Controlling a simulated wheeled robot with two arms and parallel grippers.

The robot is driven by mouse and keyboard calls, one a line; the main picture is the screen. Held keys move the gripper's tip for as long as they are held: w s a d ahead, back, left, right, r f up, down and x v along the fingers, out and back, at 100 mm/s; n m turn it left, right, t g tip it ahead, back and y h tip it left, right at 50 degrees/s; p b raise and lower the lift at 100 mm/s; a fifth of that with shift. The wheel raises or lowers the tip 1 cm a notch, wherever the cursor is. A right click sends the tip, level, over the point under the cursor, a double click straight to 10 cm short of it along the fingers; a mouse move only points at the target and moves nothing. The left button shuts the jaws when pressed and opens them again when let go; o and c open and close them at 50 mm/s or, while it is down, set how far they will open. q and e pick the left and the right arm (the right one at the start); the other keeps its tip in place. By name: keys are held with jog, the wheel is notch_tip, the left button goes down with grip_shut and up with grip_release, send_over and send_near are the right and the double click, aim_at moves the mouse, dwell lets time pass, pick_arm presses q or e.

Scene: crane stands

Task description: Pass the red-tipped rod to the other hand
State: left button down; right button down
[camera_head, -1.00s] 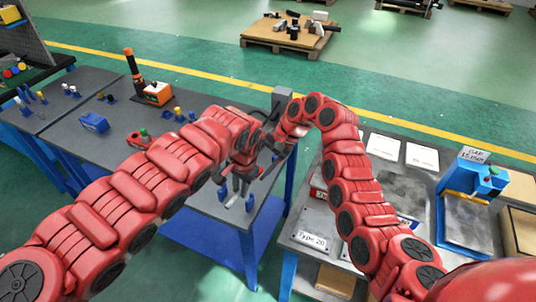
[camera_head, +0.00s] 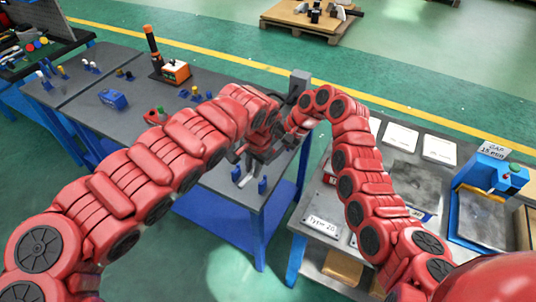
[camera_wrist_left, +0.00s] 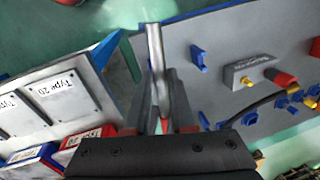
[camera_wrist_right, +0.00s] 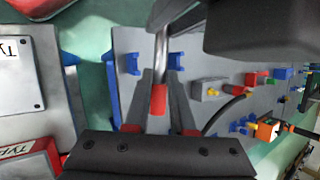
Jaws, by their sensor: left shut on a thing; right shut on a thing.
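The red-tipped rod shows as a silver bar (camera_wrist_left: 155,50) between the fingers of my left gripper (camera_wrist_left: 160,85), its red tip low between them. In the right wrist view the rod (camera_wrist_right: 162,52) runs up from its red end (camera_wrist_right: 158,100) between the fingers of my right gripper (camera_wrist_right: 160,78). A dark gripper part crosses the rod's upper portion there. Both grippers are shut on the rod. In the head view my left gripper (camera_head: 252,160) and my right gripper (camera_head: 290,133) meet above the grey table (camera_head: 225,115); the rod is mostly hidden there.
Small blue stands (camera_head: 262,185) stand at the table's near right corner, close below the grippers. A blue block (camera_head: 113,99) and an orange box (camera_head: 175,72) are farther left. A second table at right holds plates (camera_head: 400,136) and a blue frame (camera_head: 492,172).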

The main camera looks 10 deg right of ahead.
pick_arm(q)
jog(key=shift+s+d+f, duration=0.25)
jog(key=shift+s+d, duration=0.15)
jog(key=shift+s, duration=0.05)
dwell(0.7)
jog(key=c, duration=0.7)
grip_release()
jog(key=shift+w+a+r, duration=0.1)
jog(key=shift+o, duration=0.2)
jog(key=shift+w, duration=0.1)
jog(key=shift+a, duration=0.1)
